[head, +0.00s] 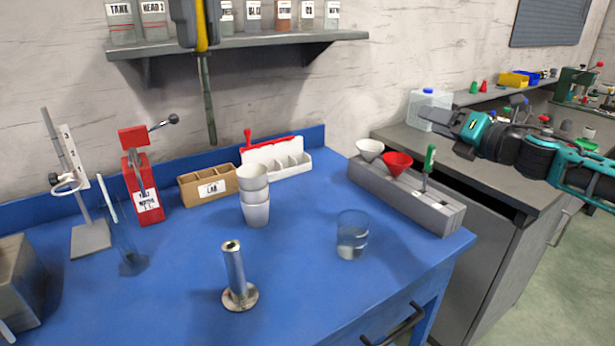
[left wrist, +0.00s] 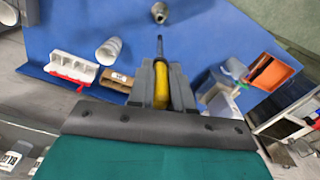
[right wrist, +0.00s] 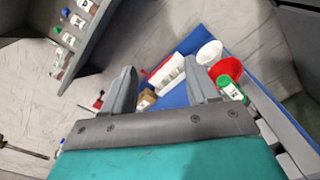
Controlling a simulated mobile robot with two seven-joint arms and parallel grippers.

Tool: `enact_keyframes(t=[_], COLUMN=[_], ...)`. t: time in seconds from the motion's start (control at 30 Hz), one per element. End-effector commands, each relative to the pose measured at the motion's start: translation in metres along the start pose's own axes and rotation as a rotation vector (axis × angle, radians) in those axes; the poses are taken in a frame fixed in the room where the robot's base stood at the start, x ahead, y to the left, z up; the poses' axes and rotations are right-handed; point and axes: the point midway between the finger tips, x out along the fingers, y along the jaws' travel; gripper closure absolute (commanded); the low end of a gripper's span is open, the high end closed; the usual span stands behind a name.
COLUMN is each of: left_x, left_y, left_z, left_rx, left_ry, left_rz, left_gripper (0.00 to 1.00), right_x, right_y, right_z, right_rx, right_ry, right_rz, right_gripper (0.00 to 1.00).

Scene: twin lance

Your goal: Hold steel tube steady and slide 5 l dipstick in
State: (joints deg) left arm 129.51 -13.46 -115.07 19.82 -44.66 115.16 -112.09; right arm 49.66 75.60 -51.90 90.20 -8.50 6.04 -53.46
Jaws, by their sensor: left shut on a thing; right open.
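The steel tube (head: 236,270) stands upright on a round foot on the blue table; its open top end also shows in the left wrist view (left wrist: 160,12). My left gripper (head: 197,45) is shut on the yellow handle of a dipstick (head: 208,100). Its dark thin rod hangs down, slightly tilted, high above the table's back part and well apart from the tube. In the left wrist view the yellow handle (left wrist: 162,85) sits between the fingers. No marking on it is readable. My right gripper (head: 440,118) is open and empty, up at the right, away from the tube.
White cups (head: 255,195) and a glass beaker (head: 352,235) stand near the tube. A grey rack (head: 410,195) at the right holds white and red funnels and a green-handled tool. A red press (head: 142,185) and clamp stand (head: 90,235) are at the left. A bottle shelf (head: 240,42) hangs above.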

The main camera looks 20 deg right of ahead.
Motion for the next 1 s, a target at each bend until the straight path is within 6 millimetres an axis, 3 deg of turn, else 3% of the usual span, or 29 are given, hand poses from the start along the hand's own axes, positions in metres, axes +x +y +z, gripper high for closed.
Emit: enact_keyframes(t=[0.03, 0.07, 0.13, 0.27, 0.4, 0.53, 0.7, 0.87, 1.0], left_x=[0.000, 0.000, 0.000, 0.000, 0.000, 0.000, 0.000, 0.000, 0.000], left_y=[0.000, 0.000, 0.000, 0.000, 0.000, 0.000, 0.000, 0.000, 0.000], left_z=[0.000, 0.000, 0.000, 0.000, 0.000, 0.000, 0.000, 0.000, 0.000], left_rx=[0.000, 0.000, 0.000, 0.000, 0.000, 0.000, 0.000, 0.000, 0.000], left_ry=[0.000, 0.000, 0.000, 0.000, 0.000, 0.000, 0.000, 0.000, 0.000], left_rz=[0.000, 0.000, 0.000, 0.000, 0.000, 0.000, 0.000, 0.000, 0.000], left_gripper=[1.00, 1.00, 1.00, 1.00, 1.00, 1.00, 1.00, 1.00, 1.00], right_x=[0.009, 0.013, 0.021, 0.021, 0.008, -0.011, -0.032, -0.039, -0.031], right_y=[0.026, 0.040, 0.067, 0.098, 0.127, 0.153, 0.176, 0.186, 0.196], right_z=[-0.009, -0.017, -0.052, -0.124, -0.199, -0.255, -0.297, -0.312, -0.319], right_rx=[-0.092, -0.155, -0.274, -0.397, -0.482, -0.544, -0.597, -0.618, -0.620], right_ry=[0.012, 0.022, 0.065, 0.153, 0.228, 0.263, 0.273, 0.271, 0.268], right_rz=[0.074, 0.119, 0.221, 0.377, 0.544, 0.688, 0.815, 0.863, 0.868], right_gripper=[0.41, 0.41, 0.41, 0.41, 0.41, 0.41, 0.41, 0.41, 0.41])
